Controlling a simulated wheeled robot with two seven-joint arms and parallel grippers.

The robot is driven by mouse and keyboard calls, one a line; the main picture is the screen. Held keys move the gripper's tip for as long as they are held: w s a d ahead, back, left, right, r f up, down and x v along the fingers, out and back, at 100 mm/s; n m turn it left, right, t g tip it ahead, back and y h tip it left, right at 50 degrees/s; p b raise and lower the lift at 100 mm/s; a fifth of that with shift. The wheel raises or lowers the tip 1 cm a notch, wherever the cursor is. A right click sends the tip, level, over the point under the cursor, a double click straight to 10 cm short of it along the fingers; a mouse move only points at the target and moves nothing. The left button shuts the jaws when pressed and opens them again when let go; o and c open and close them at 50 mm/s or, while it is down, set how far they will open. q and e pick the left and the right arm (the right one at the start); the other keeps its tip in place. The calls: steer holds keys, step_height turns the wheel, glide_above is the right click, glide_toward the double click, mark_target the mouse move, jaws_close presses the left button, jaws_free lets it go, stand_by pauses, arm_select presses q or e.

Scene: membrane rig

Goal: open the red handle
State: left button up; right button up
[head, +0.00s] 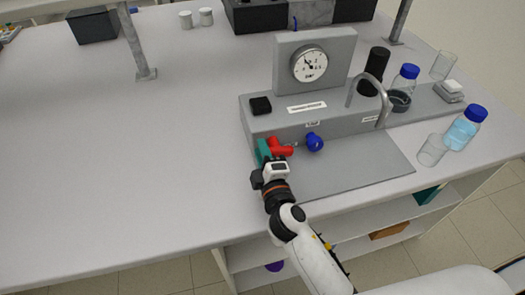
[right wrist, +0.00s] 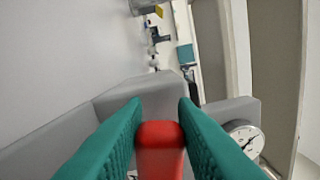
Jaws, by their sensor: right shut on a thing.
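The red handle (head: 282,148) is on the front of the grey rig (head: 258,124), left of a blue round knob (head: 314,142). My right gripper (head: 266,152), with teal fingers, is at the left end of the red handle. In the right wrist view the red handle (right wrist: 160,150) lies between the two teal fingers (right wrist: 160,125), which are shut on it. The handle's mount on the rig is partly hidden by the gripper. My left gripper is not in view.
A pressure gauge (head: 310,65) stands on the rig, with a curved metal pipe (head: 372,84) to its right. Bottles and glass beakers, including a blue-capped bottle (head: 465,128), stand at the right. The table (head: 130,150) is clear on the left.

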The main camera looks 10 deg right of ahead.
stand_by(0.3)
steer(key=o, duration=1)
steer(key=s+b, duration=0.3)
steer(key=s, duration=0.7)
steer(key=shift+s+d+f, duration=0.1)
steer(key=shift+s+f, duration=0.05)
steer(key=shift+s, duration=0.2)
steer(key=shift+s+b, duration=0.3)
steer(key=shift+s, duration=0.35)
